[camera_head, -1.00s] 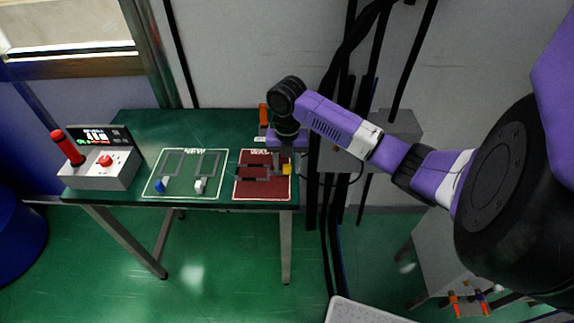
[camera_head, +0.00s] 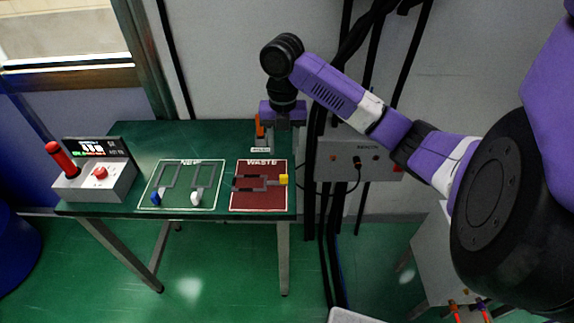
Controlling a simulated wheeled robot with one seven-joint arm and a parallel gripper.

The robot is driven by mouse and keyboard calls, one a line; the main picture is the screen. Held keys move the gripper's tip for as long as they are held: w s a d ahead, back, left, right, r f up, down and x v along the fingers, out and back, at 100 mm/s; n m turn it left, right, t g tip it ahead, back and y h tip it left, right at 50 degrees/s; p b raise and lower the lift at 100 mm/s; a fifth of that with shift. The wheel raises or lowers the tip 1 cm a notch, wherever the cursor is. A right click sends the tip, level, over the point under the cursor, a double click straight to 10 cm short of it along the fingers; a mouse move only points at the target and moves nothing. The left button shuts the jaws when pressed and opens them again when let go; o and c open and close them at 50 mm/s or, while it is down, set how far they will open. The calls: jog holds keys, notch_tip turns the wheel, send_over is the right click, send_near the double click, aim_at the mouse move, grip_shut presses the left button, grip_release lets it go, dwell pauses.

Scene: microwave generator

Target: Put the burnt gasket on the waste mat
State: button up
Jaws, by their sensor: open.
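The burnt gasket (camera_head: 262,189), a dark, angular frame with a yellow tab (camera_head: 284,180) at its right end, lies on the red waste mat (camera_head: 259,204). Its left end reaches about the mat's left edge, and the tab is near the right edge. My gripper (camera_head: 283,125) is open and empty, raised behind the mat near the table's back right corner. It is apart from the gasket. Its fingers point down, and small details of the tips are hard to make out.
On the green table (camera_head: 150,136), a mat marked NEW (camera_head: 182,203) holds two grey gaskets with blue and white tabs. A control box (camera_head: 98,183) with red lever and display stands left. An orange upright object (camera_head: 259,127) stands behind the waste mat, close to my gripper.

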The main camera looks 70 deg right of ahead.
jog(key=w+a+f+m+t+y, duration=0.15)
jog(key=w+a+t, duration=0.25)
jog(key=w+a, duration=0.7)
jog(key=w+a+m+t+y, duration=0.1)
jog(key=w+a+m+t, duration=0.35)
jog(key=a, duration=0.85)
jog(key=w+a+m+t+y, duration=0.2)
jog(key=w+a+m+t, duration=0.3)
jog(key=a, duration=0.8)
jog(key=s+a+f+m+h, duration=0.2)
jog(key=s+m, duration=0.4)
jog(key=s, duration=0.4)
jog(key=s+a+f+m+h, duration=0.25)
jog(key=s+m, duration=0.25)
jog(key=s, duration=0.5)
jog(key=s+d+r, duration=0.2)
jog(key=s+r, duration=0.1)
jog(key=s, duration=0.5)
jog(key=s+d+r+t, duration=0.1)
jog(key=s+d+r, duration=0.2)
jog(key=s, duration=0.6)
jog(key=shift+r, duration=0.2)
jog(key=shift+d, duration=0.1)
